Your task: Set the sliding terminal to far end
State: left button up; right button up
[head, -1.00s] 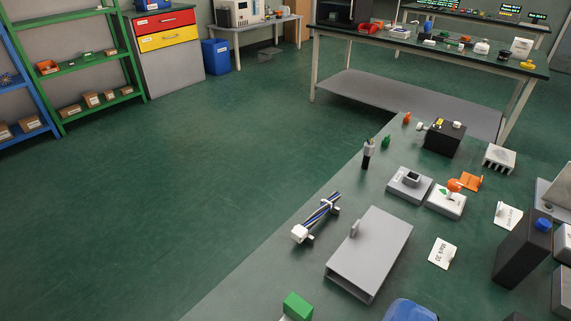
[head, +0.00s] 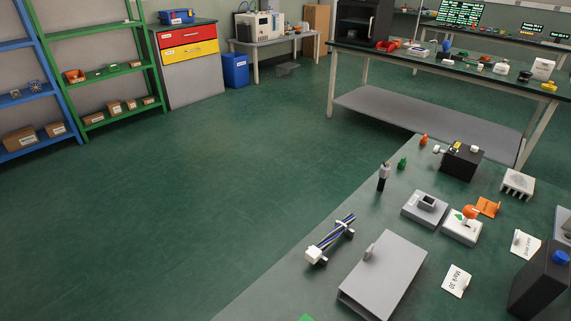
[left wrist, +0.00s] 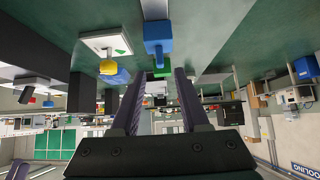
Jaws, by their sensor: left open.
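A rail of dark blue and pale rods (head: 335,232) lies near the left edge of the near bench. It has a white block (head: 315,256) at its near end and a small pale crosspiece farther along. Beside it is a grey box (head: 386,275) with a small upright grey tab (head: 370,251) on its left edge. I cannot tell for certain which of these is the sliding terminal. My left gripper (left wrist: 158,82) is open and empty in the left wrist view, its dark fingers apart. Neither gripper shows in the head view.
Open green floor (head: 200,190) lies to the left.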

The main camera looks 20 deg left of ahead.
pick_arm(q)
jog(key=shift+p+v, duration=0.3)
jog(key=shift+v, duration=1.75)
